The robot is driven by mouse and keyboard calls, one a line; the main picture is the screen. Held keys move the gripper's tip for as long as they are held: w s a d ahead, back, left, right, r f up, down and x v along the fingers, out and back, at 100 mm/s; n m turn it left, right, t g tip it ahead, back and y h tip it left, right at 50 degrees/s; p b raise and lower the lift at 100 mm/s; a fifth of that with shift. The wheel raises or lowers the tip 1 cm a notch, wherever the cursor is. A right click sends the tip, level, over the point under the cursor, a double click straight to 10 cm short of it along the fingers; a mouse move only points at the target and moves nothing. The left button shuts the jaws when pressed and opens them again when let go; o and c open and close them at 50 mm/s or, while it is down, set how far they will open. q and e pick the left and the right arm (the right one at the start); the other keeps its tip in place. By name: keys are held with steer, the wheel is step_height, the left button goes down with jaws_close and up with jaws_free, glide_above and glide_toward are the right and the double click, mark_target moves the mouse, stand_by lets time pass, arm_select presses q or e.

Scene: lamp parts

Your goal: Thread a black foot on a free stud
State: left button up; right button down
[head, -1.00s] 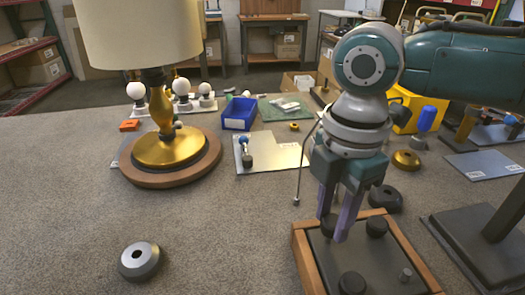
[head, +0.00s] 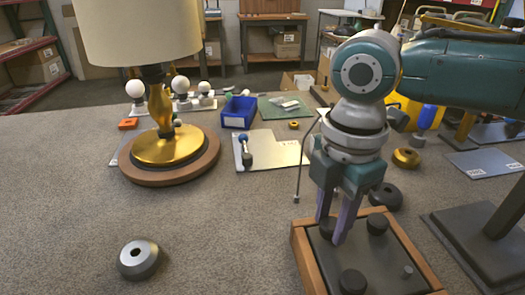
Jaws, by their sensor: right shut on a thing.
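My right gripper (head: 330,234) points down at the back left corner of a dark plate in a wooden frame (head: 300,262). Its purple fingers are shut on a black foot (head: 327,227), partly hidden between them. The foot is at the plate; whether it is fully seated cannot be told. Another black foot (head: 377,224) sits at the back right corner and one (head: 352,282) at the front left. A bare grey stud (head: 407,271) stands at the front right corner. My left gripper is not in view.
A lamp with a wooden base (head: 205,165) stands at the left. A silver ring part (head: 138,260) lies at the front left. A black ring part (head: 386,197) lies behind the frame, and a dark stand (head: 475,245) is close on its right. The carpeted middle left is clear.

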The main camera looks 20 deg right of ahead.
steer(key=shift+f, duration=0.35)
stand_by(0.7)
steer(key=c, duration=1)
jaws_free()
steer(key=shift+c, duration=0.2)
jaws_close()
steer(key=shift+f, duration=0.15)
steer(key=shift+d+f, duration=0.15)
steer(key=shift+s+p, duration=0.1)
steer(key=shift+p, duration=0.2)
